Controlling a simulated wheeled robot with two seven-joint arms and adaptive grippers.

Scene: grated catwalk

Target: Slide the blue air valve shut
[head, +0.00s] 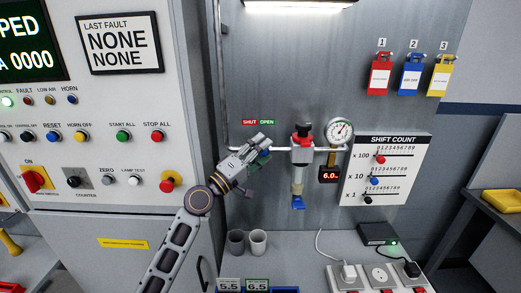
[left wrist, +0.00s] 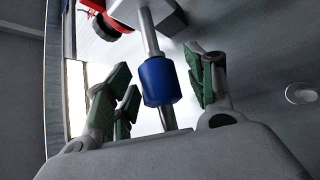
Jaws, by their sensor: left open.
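The blue air valve is a short blue sleeve (left wrist: 160,82) around a thin grey pipe in the left wrist view. In the head view only a bit of blue shows past my left gripper (head: 262,147), near the OPEN half of the SHUT/OPEN label (head: 258,122). In the left wrist view the green-padded fingers are spread to either side of the sleeve, with gaps on both sides. The gripper is open and holds nothing. Much of the valve is hidden by the gripper in the head view. My right gripper is not in view.
Right of the valve are the red-topped regulator (head: 302,140), a round gauge (head: 340,130) and a 6.0 readout (head: 330,175). The button cabinet (head: 110,110) stands left. Below are two grey cups (head: 258,242) and a power strip (head: 380,278).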

